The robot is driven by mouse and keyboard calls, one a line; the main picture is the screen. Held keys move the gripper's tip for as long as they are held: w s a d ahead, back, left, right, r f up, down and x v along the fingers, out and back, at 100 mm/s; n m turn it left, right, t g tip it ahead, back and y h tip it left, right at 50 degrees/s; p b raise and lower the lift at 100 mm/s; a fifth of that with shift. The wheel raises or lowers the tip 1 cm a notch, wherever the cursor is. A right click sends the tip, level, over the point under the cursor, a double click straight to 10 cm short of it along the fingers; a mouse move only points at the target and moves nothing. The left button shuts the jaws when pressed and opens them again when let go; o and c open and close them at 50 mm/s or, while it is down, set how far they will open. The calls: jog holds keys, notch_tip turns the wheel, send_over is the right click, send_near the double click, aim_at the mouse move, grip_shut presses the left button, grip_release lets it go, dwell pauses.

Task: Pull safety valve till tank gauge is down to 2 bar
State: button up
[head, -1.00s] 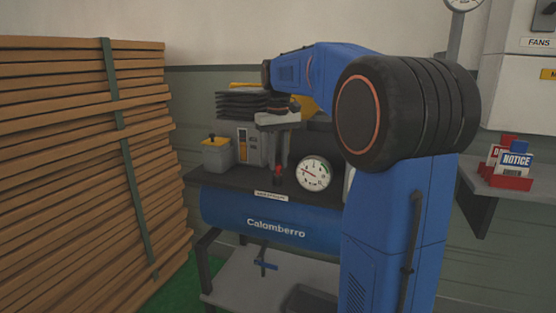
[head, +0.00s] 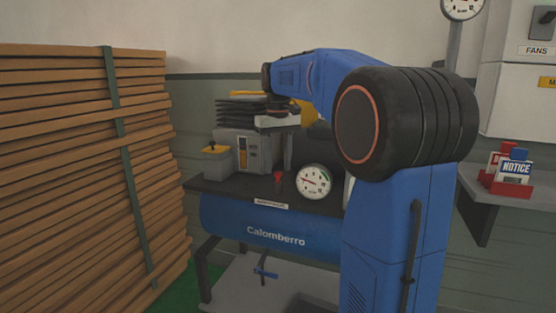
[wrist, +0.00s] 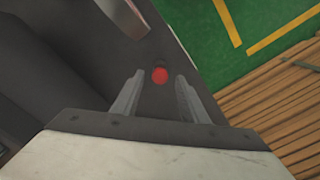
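The blue tank (head: 222,215) marked "Calomberro" lies under a dark top. The red safety valve knob (head: 278,180) stands on that top. The white round gauge (head: 313,181) is just right of the knob; its needle points left, but the figures are too small to read. My gripper (wrist: 155,92) is open and empty. In the wrist view the red knob (wrist: 159,75) shows just beyond the gap between the fingertips, untouched. In the head view my gripper (head: 288,150) hangs above and behind the knob, its far finger mostly hidden.
Stacked wooden planks (head: 80,170) fill the left side. Green floor (wrist: 190,30) shows beside the tank.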

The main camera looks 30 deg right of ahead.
notch_tip(320, 180, up, 17)
jog(key=shift+r, duration=0.2)
dwell(0.5)
jog(key=shift+s+a, duration=0.1)
dwell(0.3)
jog(key=s+a+f+t, duration=0.2)
jog(key=s+a+f, duration=0.3)
jog(key=s+f, duration=0.6)
jog(key=s+a+f+n+t, duration=0.1)
jog(key=s+a+f, duration=0.4)
jog(key=s+f, duration=0.65)
jog(key=s+a+f+t, duration=0.2)
jog(key=s+a+f, duration=0.45)
jog(key=f, duration=0.75)
notch_tip(320, 180, up, 35)
jog(key=m+g, duration=0.1)
jog(key=g, duration=0.4)
send_over(278, 172)
notch_tip(278, 172, down, 18)
jog(key=shift+r, duration=0.25)
